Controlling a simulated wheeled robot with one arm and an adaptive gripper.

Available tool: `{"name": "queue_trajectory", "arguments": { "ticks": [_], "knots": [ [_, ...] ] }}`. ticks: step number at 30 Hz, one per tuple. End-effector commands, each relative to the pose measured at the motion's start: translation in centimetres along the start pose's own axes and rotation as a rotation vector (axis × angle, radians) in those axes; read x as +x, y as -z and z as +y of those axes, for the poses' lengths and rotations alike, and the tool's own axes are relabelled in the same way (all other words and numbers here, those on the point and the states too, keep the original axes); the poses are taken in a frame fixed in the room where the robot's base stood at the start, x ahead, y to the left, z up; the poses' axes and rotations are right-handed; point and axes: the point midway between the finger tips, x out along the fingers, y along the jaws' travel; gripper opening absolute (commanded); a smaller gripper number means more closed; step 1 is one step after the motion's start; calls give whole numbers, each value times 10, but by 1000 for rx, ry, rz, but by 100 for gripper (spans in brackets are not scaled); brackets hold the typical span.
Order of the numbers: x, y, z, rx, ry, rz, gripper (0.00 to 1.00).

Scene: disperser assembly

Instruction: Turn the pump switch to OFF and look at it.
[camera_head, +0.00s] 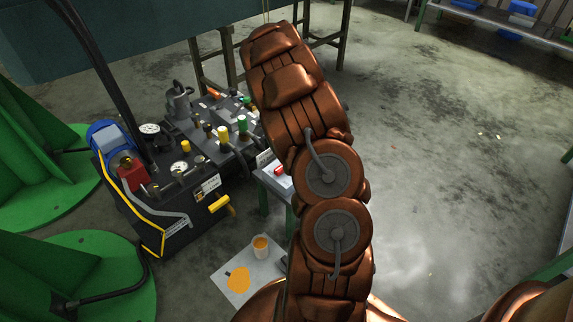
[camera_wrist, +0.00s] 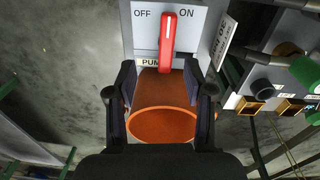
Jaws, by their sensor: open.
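The pump switch (camera_wrist: 167,45) is a red lever on a pale panel (camera_wrist: 146,36) in the wrist view. It stands nearly upright, its top leaning slightly right, between the printed OFF and ON and nearer ON. A PUMP label shows below. In the head view the red switch (camera_head: 279,170) sits on a small white-topped box beside my arm. My gripper (camera_wrist: 163,85) is open, its black fingers apart below the lever in the picture. An orange-brown round form (camera_wrist: 163,125) shows between the fingers; I cannot tell whether they touch it. My arm hides the gripper in the head view.
A dark machine (camera_head: 185,165) with gauges, valves and coloured knobs stands left of the switch. A cup (camera_head: 260,246) of orange liquid stands on a white sheet (camera_head: 230,292) with an orange spill on the floor. Green bases stand at left.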

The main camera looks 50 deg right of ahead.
Motion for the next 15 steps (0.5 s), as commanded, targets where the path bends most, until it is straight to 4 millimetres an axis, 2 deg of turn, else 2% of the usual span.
{"name": "queue_trajectory", "arguments": {
  "ticks": [1,3,8,15],
  "knots": [
    [14,8,-1,26,5,-7,52],
    [24,16,-3,56,15,-11,52],
    [36,26,-7,92,32,-15,52],
    [50,27,-8,97,31,-19,52]
  ]
}}
